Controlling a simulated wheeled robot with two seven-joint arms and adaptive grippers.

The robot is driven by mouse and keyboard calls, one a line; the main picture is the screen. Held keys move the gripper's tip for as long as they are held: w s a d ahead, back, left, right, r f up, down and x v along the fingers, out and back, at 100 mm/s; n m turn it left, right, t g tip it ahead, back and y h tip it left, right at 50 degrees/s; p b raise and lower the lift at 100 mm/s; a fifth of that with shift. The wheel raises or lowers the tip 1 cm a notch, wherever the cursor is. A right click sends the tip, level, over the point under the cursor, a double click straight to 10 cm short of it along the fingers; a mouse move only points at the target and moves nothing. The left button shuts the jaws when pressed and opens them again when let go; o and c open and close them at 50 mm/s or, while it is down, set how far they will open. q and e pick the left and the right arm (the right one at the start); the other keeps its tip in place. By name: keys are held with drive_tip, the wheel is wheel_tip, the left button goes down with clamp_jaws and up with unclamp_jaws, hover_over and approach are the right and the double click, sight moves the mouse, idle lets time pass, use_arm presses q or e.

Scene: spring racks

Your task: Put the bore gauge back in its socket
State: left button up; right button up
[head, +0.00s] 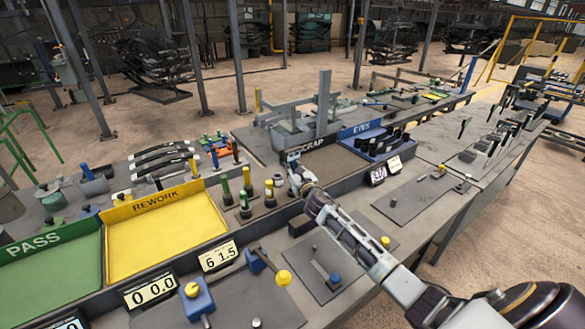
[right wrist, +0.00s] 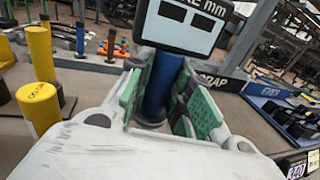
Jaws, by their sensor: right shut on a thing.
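The bore gauge is upright in my right gripper (head: 296,178). In the right wrist view its blue handle (right wrist: 162,80) is between the green pads of my right gripper (right wrist: 158,112), which is shut on it. Its dark-framed display head (right wrist: 187,22) with "mm" lettering rises above the fingers. The lower end is hidden by the gripper. In the head view only a small dark display (head: 293,157) shows above the fingers, in front of the SCRAP bin. I cannot make out the socket. My left gripper is not in view.
Yellow and green plug gauges (head: 245,188) stand in a rack just left of my right gripper; yellow ones (right wrist: 38,105) show in the right wrist view. The yellow REWORK tray (head: 165,240) and green PASS tray (head: 55,270) are empty. A blue EYES bin (head: 362,130) stands behind right.

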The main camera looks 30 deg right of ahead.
drive_tip(key=shift+f+b, duration=1)
drive_tip(key=shift+f, duration=0.35)
drive_tip(key=shift+s+f, duration=0.1)
idle(1.3)
drive_tip(key=shift+f+b, duration=1.05)
drive_tip(key=shift+f, duration=0.4)
idle(1.8)
drive_tip(key=o, duration=2.2)
drive_tip(key=shift+s, duration=0.15)
drive_tip(key=shift+s, duration=0.75)
